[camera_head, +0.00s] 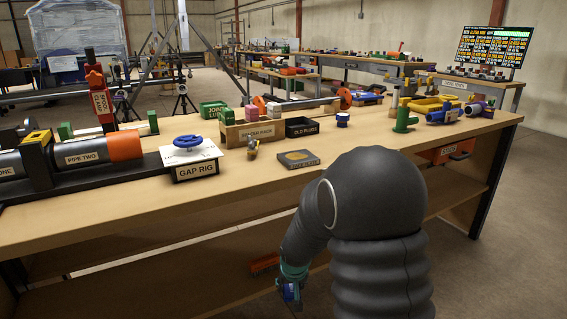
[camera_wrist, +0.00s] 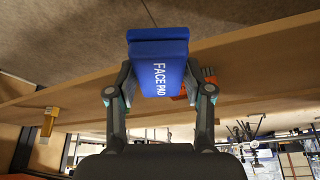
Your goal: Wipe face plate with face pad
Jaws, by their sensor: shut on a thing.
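The blue face pad (camera_wrist: 160,75), lettered FACE PAD, is held between the fingers of my gripper (camera_wrist: 158,88) in the wrist view. A dark flat block with a tan round face (camera_head: 298,158) lies on the bench top near the front edge. It may be the face plate; its label is too small to read surely. My gripper is well apart from it.
The wooden bench top (camera_head: 225,195) has bare room around the block. The GAP RIG (camera_head: 195,165) with a blue handwheel stands to its left. A spacer rack (camera_head: 252,130) and black OLD PLUGS tray (camera_head: 301,127) stand behind. A lower shelf (camera_head: 150,265) runs beneath.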

